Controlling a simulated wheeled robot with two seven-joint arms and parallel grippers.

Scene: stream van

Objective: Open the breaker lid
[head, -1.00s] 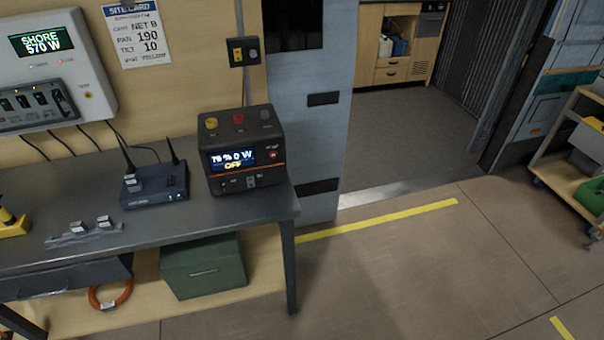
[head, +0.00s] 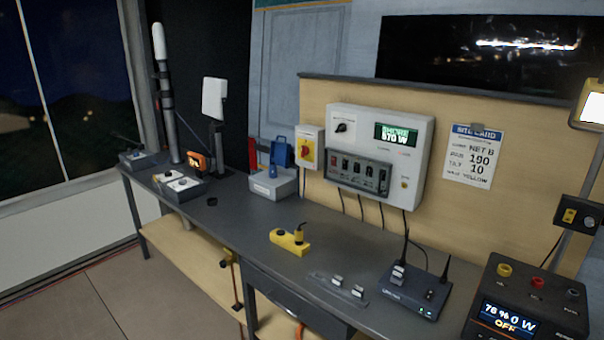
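The white power panel (head: 416,150) is mounted on the wooden back wall above the bench. Its green screen (head: 397,135) reads SHORE 570 W. The breaker lid (head: 357,174) is a grey-framed cover on the lower part of the panel, over a row of dark breaker switches. It looks closed, though whether it is clear or cut out I cannot tell. Neither of my grippers shows in the head view.
The dark bench (head: 235,214) runs below the panel. On it stand a yellow block (head: 289,241), a router with antennas (head: 414,291), a black power station (head: 525,300) and a grey box (head: 273,184). A yellow-red switch (head: 309,149) is left of the panel. Floor at lower left is clear.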

